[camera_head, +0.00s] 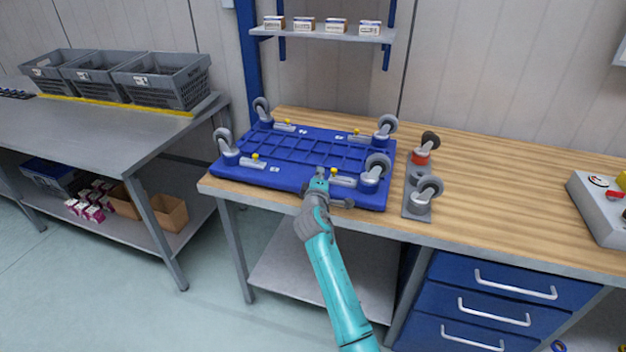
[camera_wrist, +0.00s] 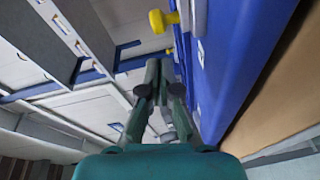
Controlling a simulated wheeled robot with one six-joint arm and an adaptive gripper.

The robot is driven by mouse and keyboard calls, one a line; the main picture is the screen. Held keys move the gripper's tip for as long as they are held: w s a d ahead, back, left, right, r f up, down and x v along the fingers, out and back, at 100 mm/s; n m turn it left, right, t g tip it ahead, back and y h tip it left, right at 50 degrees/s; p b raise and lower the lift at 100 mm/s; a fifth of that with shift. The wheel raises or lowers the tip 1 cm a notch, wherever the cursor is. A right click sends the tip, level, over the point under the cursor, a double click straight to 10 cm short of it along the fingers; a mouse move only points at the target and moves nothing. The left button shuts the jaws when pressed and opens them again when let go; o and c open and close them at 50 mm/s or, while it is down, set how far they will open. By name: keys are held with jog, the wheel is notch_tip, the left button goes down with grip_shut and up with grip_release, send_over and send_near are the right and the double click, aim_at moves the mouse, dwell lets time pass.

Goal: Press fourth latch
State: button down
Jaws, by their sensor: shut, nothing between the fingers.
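A blue dolly base (camera_head: 300,185) lies wheels-up on the wooden bench, with a grey caster at each corner. The task's "fourth" latch is not marked. My gripper (camera_head: 321,174) is shut and empty at the dolly's front side, close beside the front-right latch; contact is unclear. In the wrist view, the closed fingers (camera_wrist: 160,82) sit near the blue surface (camera_wrist: 225,65), and a yellow knob (camera_wrist: 157,21) shows above them.
Loose casters (camera_head: 419,193) stand in a grey holder right of the dolly. A grey control box (camera_head: 598,210) is at the far right. Grey crates (camera_head: 160,82) sit on the left table. A shelf (camera_head: 325,34) with small boxes is behind. The bench's right middle is clear.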

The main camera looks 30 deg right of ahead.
aim_at(334, 172)
jog(key=shift+s+d+f, duration=0.1)
jog(key=shift+s+d, duration=0.15)
jog(key=shift+d, duration=0.25)
jog(key=shift+s+d+f, duration=0.1)
jog(key=shift+s+d, duration=0.1)
jog(key=shift+d, duration=0.25)
jog(key=shift+s+d, duration=0.7)
jog(key=shift+s, duration=0.15)
